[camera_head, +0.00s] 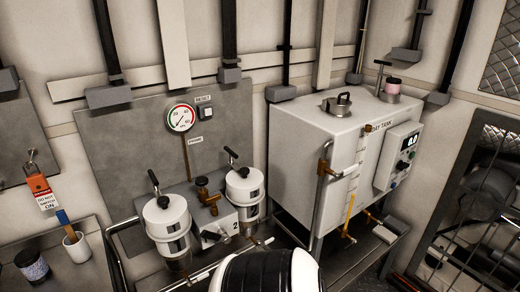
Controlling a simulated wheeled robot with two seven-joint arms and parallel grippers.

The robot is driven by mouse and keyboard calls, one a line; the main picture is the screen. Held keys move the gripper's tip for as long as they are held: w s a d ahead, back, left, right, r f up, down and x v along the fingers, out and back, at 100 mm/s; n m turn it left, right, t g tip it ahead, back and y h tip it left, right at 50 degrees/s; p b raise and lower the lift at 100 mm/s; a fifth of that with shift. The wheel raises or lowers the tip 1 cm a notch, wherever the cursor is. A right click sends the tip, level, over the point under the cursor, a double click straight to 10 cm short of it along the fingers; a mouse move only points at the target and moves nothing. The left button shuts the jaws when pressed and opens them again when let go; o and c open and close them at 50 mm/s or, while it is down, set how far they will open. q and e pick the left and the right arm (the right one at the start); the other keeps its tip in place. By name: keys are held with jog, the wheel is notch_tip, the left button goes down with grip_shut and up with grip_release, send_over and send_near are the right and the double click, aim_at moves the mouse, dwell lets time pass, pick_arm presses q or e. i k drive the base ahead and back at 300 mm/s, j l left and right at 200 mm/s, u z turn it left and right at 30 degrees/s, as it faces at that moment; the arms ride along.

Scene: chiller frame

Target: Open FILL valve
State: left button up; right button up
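I cannot read a FILL label on any valve. A brass valve (325,167) sits on a pipe at the front left corner of the white tank (296,131), whose lettering partly reads "TANK". A yellow-marked sight tube (350,208) runs down the tank's front, with brass fittings at its lower end (346,236) and nearby (373,217). Another brass valve (207,192) stands on a grey box between two white canisters (167,222) (244,190). I cannot tell whether any valve is open or shut. Neither gripper is in view.
A pressure gauge (181,118) is mounted on the grey back panel (115,150). A control box with a lit display (398,155) is on the tank's right side. A mesh cage (480,195) stands at the right. A cup (77,246) and an orange tag (40,190) are at the left.

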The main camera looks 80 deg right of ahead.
aim_at(351, 169)
jog(key=z, duration=3.3)
